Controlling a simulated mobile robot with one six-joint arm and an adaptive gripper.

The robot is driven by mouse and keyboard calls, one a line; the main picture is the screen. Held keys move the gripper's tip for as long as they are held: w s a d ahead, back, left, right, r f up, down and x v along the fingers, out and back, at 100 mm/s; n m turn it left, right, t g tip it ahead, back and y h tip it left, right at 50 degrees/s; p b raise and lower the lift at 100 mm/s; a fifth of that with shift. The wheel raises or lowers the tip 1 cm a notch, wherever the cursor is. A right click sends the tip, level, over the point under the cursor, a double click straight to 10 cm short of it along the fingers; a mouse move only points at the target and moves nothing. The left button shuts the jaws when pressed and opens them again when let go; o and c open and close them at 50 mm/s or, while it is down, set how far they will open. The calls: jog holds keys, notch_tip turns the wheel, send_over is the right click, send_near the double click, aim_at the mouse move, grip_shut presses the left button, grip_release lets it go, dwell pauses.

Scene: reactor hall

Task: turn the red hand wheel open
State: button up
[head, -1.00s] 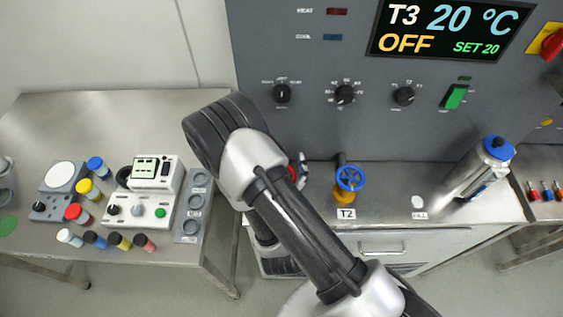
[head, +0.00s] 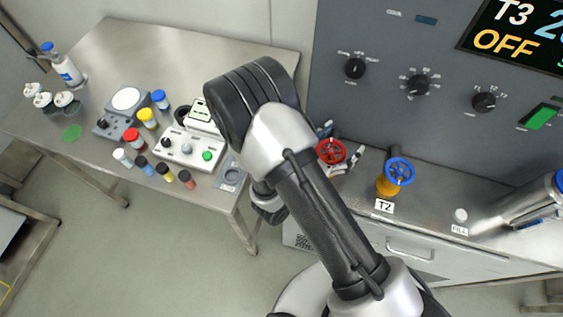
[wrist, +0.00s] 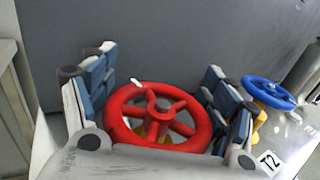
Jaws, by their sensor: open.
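The red hand wheel (head: 331,151) sits at the left end of the bench under the grey panel, partly hidden behind my arm in the head view. In the wrist view the red wheel (wrist: 158,116) fills the middle, with its spokes and hub showing and a bit of yellow valve body beneath. My gripper (wrist: 160,100) is open, with one blue-grey finger on each side of the wheel. I cannot tell whether the fingers touch the rim. In the head view the gripper is mostly hidden behind my arm.
A blue hand wheel (head: 399,170) on a yellow valve, labelled T2, stands just right of the red one. A metal cylinder (head: 528,207) with a blue top lies further right. A table (head: 110,50) with bottles and instruments stands at left. The grey panel (head: 440,60) rises behind.

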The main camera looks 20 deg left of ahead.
jog(key=m+g+h, duration=0.1)
jog(key=h, duration=0.1)
jog(key=m+g+h+b, duration=0.1)
jog(key=m+g+h, duration=0.1)
jog(key=s+d+m+g+h, duration=0.1)
jog(key=m+g, duration=0.1)
jog(key=shift+d+f+h, duration=0.1)
jog(key=shift+f+h, duration=0.05)
jog(key=shift+h, duration=0.25)
jog(key=v, duration=1.7)
jog(key=shift+a+r+g+p, duration=0.3)
jog(key=shift+g+p, duration=0.1)
jog(key=shift+w, duration=0.1)
